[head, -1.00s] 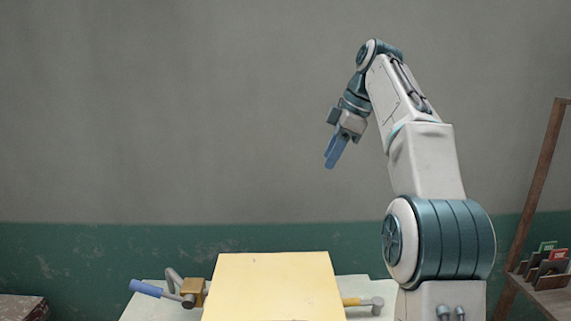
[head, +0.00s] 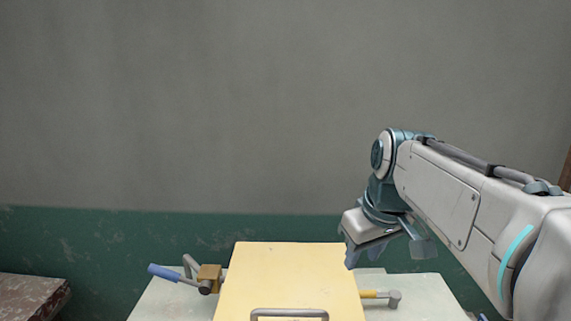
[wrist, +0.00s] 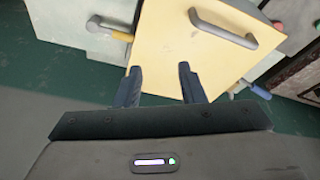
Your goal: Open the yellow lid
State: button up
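The yellow lid (head: 285,275) is a flat pale-yellow panel in the lower middle of the head view, on a pale body. A grey bar handle (head: 290,313) is on its near part, at the bottom of the picture. In the wrist view the lid (wrist: 165,50) lies beyond the fingers, with its handle (wrist: 225,32) above and right of the right fingertip. My gripper (wrist: 160,68) is open with nothing between its fingers. In the head view my gripper (head: 360,255) is at the lid's right far edge, apart from the handle; whether it touches the lid is unclear.
A blue-gripped lever (head: 165,273) on a brass block (head: 209,274) sticks out left of the lid. A yellow-and-grey lever (head: 382,296) sticks out right. A worn reddish-brown surface (head: 32,298) is at far left. A bare wall stands behind.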

jog(key=s+d+f+m+h, duration=0.1)
jog(key=s+f+m, duration=0.3)
jog(key=s+f, duration=0.8)
jog(key=shift+d+f+m+b, duration=0.2)
jog(key=shift+f+m+b, duration=0.1)
jog(key=shift+f, duration=0.4)
jog(key=shift+s, duration=0.1)
